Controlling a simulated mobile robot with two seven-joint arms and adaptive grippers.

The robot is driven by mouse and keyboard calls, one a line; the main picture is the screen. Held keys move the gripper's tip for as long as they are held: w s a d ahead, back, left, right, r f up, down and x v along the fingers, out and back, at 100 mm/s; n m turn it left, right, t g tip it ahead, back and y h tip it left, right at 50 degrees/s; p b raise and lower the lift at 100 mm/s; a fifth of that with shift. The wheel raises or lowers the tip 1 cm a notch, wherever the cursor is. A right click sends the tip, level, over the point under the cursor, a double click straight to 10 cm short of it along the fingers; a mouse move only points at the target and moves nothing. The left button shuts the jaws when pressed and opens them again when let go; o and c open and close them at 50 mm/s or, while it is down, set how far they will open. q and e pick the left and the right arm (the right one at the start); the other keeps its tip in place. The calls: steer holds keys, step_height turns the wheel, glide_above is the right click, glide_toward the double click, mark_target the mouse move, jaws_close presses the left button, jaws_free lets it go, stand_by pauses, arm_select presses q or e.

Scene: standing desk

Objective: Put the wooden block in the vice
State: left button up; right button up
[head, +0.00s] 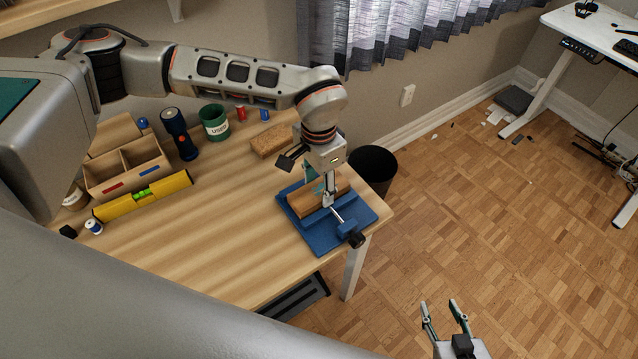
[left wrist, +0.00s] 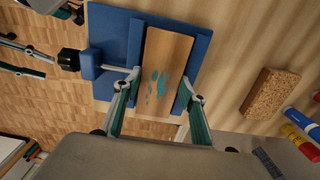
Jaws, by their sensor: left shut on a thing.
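The blue vice (head: 322,239) sits at the table's right front corner, with its screw and dark handle knob (head: 356,239) toward the floor side. The wooden block (head: 304,201) is at the vice, between its two blue jaws as seen from above. In the left wrist view the block (left wrist: 168,52) shows teal marks on its top, with blue jaw on both sides. My left gripper (head: 328,194) points down over the vice, shut on the block. Whether the block rests on the vice bed is hidden. My right gripper (head: 441,312) is open and empty over the floor.
A cork block (head: 272,139) lies behind the vice. A black bin (head: 373,168) is beside the table. The table's front middle is clear.

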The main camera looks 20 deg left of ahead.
mark_target(319, 189)
arm_select(q)
steer(key=shift+f, duration=0.15)
steer(key=o, duration=1.3)
steer(key=shift+r, duration=0.4)
step_height(319, 189, up, 12)
steer(key=p, duration=0.8)
steer(key=shift+r, duration=0.2)
arm_select(e)
step_height(319, 189, up, 6)
steer(key=d, duration=0.2)
steer(key=shift+s+d+h, duration=0.3)
steer(key=shift+d+h, duration=0.05)
steer(key=shift+h, duration=0.05)
steer(key=shift+a+r, duration=0.1)
steer(key=shift+a, duration=0.3)
